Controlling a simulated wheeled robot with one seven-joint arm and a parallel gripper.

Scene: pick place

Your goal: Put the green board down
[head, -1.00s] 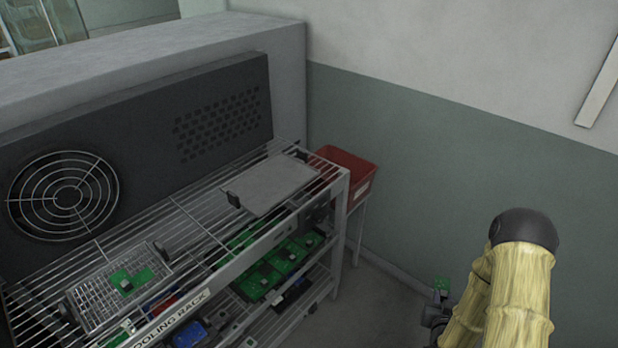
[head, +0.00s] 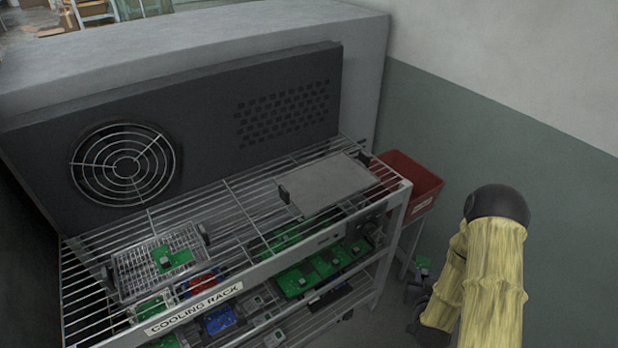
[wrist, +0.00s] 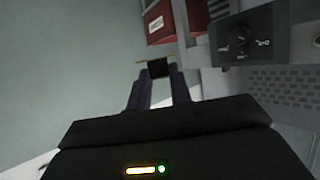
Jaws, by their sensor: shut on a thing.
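My gripper (head: 418,284) is at the lower right of the head view, partly hidden by my arm. It is shut on a small green board (head: 423,263), which stands up from the jaws in the air to the right of the rack. In the wrist view my gripper (wrist: 156,74) has its fingers close together, with a thin edge of the board (wrist: 142,62) just past the tips. The board's face is not visible there. The cooling rack (head: 262,268) is to the left, with a wire top shelf.
Another green board (head: 172,258) lies on a wire tray (head: 130,285) on the rack's top. A grey plate (head: 335,187) is at the top's right end. More boards are on lower shelves. A red bin (head: 412,185) stands beside the rack. Bare wire lies between tray and plate.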

